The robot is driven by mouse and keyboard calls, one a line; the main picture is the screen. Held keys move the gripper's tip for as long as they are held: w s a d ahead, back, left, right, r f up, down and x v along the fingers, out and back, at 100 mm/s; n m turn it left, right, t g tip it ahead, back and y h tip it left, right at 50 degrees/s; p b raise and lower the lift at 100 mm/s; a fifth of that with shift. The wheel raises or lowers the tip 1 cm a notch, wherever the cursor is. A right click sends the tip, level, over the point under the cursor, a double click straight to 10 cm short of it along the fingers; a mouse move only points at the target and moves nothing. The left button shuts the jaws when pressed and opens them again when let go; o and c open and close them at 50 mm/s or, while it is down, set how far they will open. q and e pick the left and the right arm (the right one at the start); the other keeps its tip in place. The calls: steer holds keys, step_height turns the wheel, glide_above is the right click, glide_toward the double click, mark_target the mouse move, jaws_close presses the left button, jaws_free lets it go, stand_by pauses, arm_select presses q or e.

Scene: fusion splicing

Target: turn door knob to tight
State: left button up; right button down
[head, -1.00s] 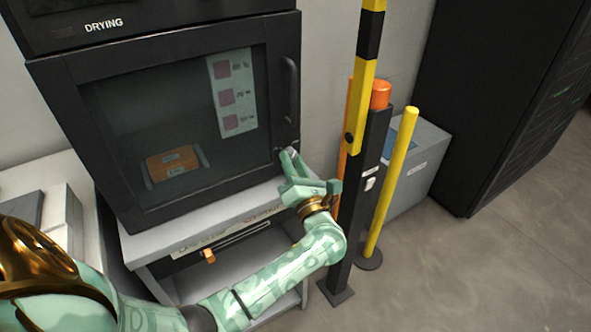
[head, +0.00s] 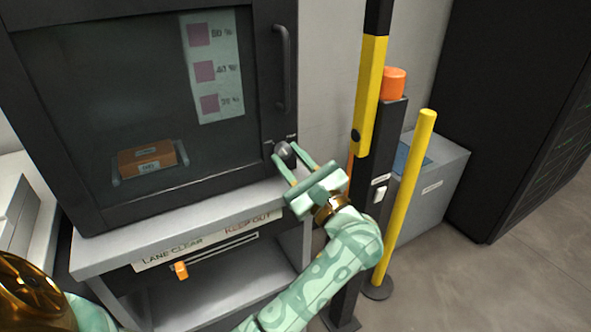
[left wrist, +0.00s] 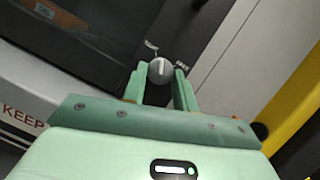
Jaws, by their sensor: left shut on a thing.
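The door knob (head: 287,150) is a small dark round knob on the lower right of the black cabinet door (head: 180,207), below the handle (head: 282,68). In the left wrist view the knob (left wrist: 160,68) looks grey, with a white line across its face. My left gripper (head: 286,157) has its two green fingers on either side of the knob and is shut on it. The fingers (left wrist: 160,76) also show around the knob in the left wrist view. Small labels beside the knob are too small to read surely. My right gripper is not in view.
A grey stand (head: 190,215) marked "LANE CLEAR" and "KEEP OUT" carries the cabinet. Right of my left gripper stand a black and yellow post (head: 371,95), a dark post with an orange cap (head: 394,84) and a yellow pole (head: 404,190).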

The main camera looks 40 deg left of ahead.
arm_select(q)
steer(key=n+b, duration=0.1)
steer(key=n, duration=0.1)
steer(key=n+g+b, duration=0.1)
steer(key=shift+w+f+n+g, duration=0.15)
steer(key=shift+n+g, duration=0.15)
steer(key=shift+n, duration=0.1)
steer(key=shift+r+n+b, duration=0.2)
steer(key=shift+n+b, duration=0.2)
steer(key=shift+n, duration=0.1)
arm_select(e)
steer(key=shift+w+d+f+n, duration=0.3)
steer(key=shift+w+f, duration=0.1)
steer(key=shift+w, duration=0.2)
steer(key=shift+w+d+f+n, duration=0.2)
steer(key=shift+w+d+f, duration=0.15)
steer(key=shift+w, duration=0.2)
arm_select(q)
steer(key=o, duration=1)
steer(key=shift+c, duration=0.2)
steer(key=shift+d, duration=0.1)
